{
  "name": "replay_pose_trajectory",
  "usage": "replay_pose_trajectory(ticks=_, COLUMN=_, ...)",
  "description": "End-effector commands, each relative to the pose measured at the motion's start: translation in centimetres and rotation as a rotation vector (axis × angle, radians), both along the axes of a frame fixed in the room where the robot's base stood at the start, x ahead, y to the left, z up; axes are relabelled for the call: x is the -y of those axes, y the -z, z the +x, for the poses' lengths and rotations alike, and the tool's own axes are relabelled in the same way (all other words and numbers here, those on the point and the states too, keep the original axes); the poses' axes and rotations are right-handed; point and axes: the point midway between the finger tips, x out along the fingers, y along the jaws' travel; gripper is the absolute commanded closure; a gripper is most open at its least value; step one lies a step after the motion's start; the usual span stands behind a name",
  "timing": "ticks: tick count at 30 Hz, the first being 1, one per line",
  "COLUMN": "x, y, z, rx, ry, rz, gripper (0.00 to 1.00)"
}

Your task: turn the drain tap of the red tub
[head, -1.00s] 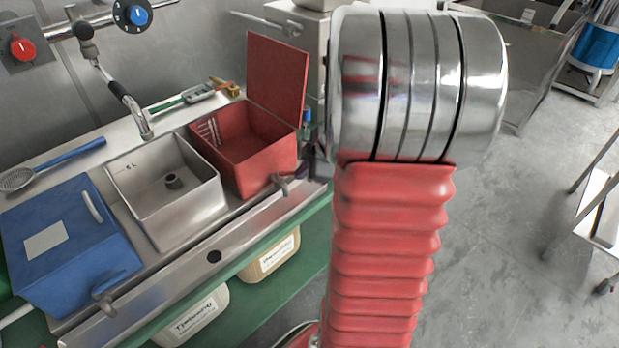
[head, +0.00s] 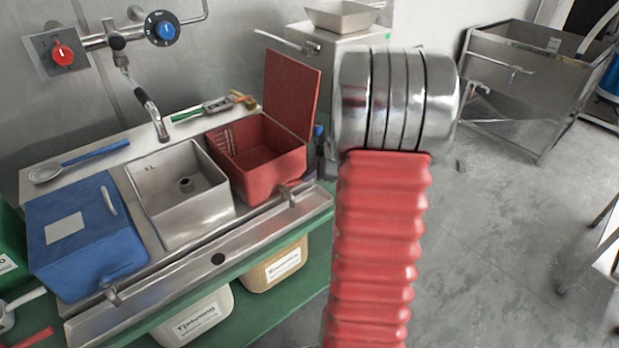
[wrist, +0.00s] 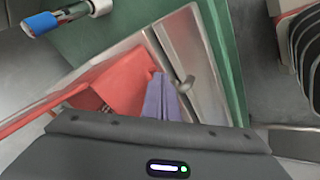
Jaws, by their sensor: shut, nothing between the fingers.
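The red tub (head: 262,165) stands at the right end of the steel sink bench, its red lid (head: 292,92) raised. Its metal drain tap (head: 289,196) sticks out from the lower front. In the wrist view, the red tub (wrist: 122,78) is left of my gripper's lavender fingers (wrist: 163,90), which are shut and empty. The tap (wrist: 184,84) appears just right of the fingers, with a visible gap in the picture. Their height relative to it is unclear. In the head view, my arm and the tub largely hide the gripper.
A steel basin (head: 215,214) and a closed blue tub (head: 85,240) with its own tap (head: 112,293) stand left of the red tub. A steel ledge (head: 190,278) runs along the front. Labelled bins (head: 275,268) sit below. Open floor (head: 490,230) lies to the right.

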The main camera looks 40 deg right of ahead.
Motion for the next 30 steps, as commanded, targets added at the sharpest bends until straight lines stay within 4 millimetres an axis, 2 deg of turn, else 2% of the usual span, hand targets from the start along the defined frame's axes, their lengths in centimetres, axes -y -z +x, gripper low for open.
replay_pose_trajectory(ticks=21, x=0.42, y=0.0, z=0.32, rx=0.0, ry=0.003, rz=0.0, gripper=1.0)
replay_pose_trajectory(ticks=30, x=-0.3, y=-0.03, z=0.18, rx=0.001, ry=0.004, rz=0.0, gripper=1.0)
